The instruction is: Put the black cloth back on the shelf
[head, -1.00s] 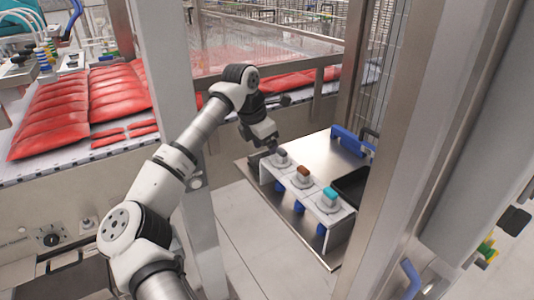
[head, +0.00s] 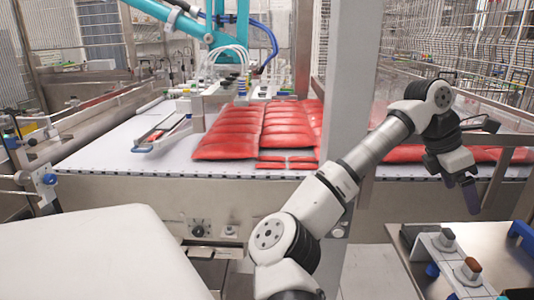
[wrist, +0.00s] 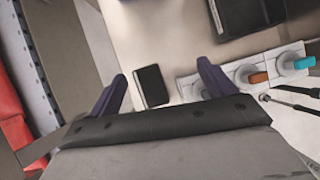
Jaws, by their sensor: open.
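My gripper (head: 465,195) is open above the left side of a metal shelf (head: 490,236) in the head view. In the wrist view its two purple fingers (wrist: 162,70) are apart with nothing held between them. A small flat black rectangle (wrist: 151,87) lies on the shelf surface (wrist: 150,35), between the fingers in the picture and apart from them. It may be the folded black cloth; I cannot tell its material. In the head view a dark piece (head: 409,233) shows at the shelf's left end, below my gripper.
A white rack with tools capped grey, brown (head: 470,267) and turquoise (wrist: 304,62) stands beside the black rectangle. A black tray (wrist: 222,18) lies on the shelf too. Red packs (head: 230,130) cover the conveyor at the left. A metal post (head: 350,80) stands near my arm.

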